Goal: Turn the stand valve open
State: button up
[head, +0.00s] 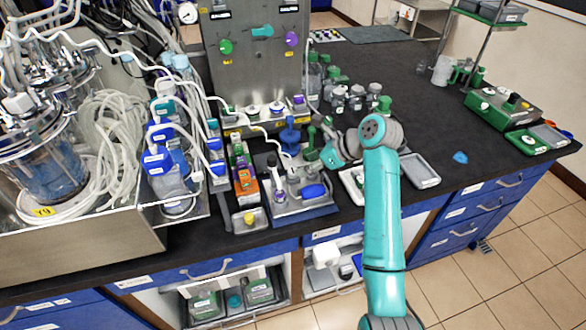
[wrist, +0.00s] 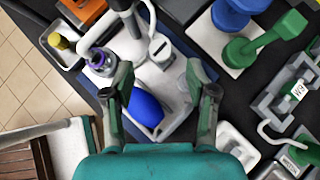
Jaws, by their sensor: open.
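I cannot tell for sure which part is the stand valve. A blue oval piece (head: 313,191) lies on the blue-edged tray (head: 292,217), with grey and white fittings around it. In the wrist view the blue oval piece (wrist: 148,110) shows between the fingers of my gripper (wrist: 161,95), nearer the left one. The gripper is open and seems to hold nothing; its height above the tray is unclear. A blue upright piece (head: 290,136) and a green one with a side arm (head: 310,152) stand behind the tray.
A steel panel (head: 250,75) with green, teal and purple knobs stands at the back. Blue-capped bottles and tubing crowd the left. Small jars (head: 355,97) stand behind my arm, and a grey tray (head: 420,171) lies right of it. The black bench further right is mostly clear.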

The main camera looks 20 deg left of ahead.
aim_at(293, 170)
jog(key=shift+x, duration=3.05)
grip_shut()
jog(key=shift+n+g, duration=0.3)
jog(key=n+g, duration=0.1)
jog(key=n, duration=0.1)
jog(key=n+g, duration=0.1)
jog(key=g, duration=0.1)
jog(key=shift+w+n, duration=0.2)
jog(key=shift+n, duration=0.2)
jog(key=shift+n+g+h, duration=0.5)
jog(key=shift+n+g, duration=0.8)
jog(key=shift+n, duration=0.6)
jog(key=shift+w+n+g, duration=0.1)
jog(key=shift+n+g, duration=0.3)
jog(key=shift+n, duration=0.1)
